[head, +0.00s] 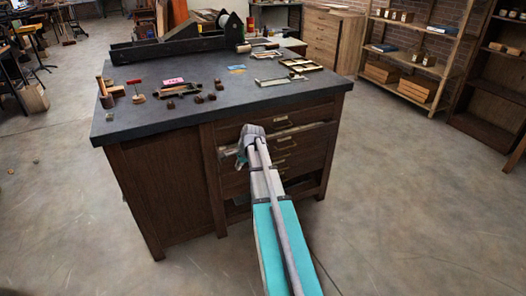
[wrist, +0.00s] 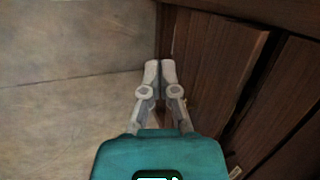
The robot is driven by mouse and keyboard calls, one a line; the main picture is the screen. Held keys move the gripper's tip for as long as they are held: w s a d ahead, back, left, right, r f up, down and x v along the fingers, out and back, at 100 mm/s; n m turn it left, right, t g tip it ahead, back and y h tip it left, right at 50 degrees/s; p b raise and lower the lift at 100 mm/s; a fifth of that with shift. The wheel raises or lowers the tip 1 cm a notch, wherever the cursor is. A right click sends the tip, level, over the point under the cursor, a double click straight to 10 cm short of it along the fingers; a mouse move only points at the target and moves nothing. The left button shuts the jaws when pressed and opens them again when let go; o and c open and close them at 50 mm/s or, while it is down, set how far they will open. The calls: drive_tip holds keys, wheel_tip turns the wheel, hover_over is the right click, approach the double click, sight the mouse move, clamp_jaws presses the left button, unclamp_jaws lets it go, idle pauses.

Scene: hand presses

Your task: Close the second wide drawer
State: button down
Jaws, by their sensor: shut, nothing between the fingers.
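The dark wooden bench has a stack of wide drawers in its front. The second wide drawer (head: 312,139) stands partly pulled out below the top drawer (head: 300,116), with a pale strip of its inside showing at the left. My gripper (head: 240,160) is at the left part of the drawer fronts, partly hidden by my wrist. In the wrist view, my gripper (wrist: 160,70) is shut and empty, its fingertips together beside dark wood panels (wrist: 215,65). Whether the fingers touch the wood I cannot tell.
The bench top (head: 225,105) carries small blocks, frames and a large press (head: 175,45). My arm covers part of the lower drawers. The concrete floor (head: 420,200) is clear in front and to the right. Shelves (head: 415,60) stand at the back right.

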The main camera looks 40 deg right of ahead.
drive_tip(key=s+a+n+g, duration=0.1)
drive_tip(key=s+a+n, duration=0.5)
drive_tip(key=a, duration=0.4)
drive_tip(key=s+a+f+n+g+h, duration=0.1)
drive_tip(key=s+a+n+g, duration=0.1)
drive_tip(key=s+a+n, duration=0.4)
drive_tip(key=s+a+n+g, duration=0.1)
drive_tip(key=s+a+n, duration=0.5)
drive_tip(key=a, duration=0.8)
drive_tip(key=shift+a+f+n, duration=0.25)
drive_tip(key=shift+a+n, duration=0.1)
drive_tip(key=shift+n, duration=0.05)
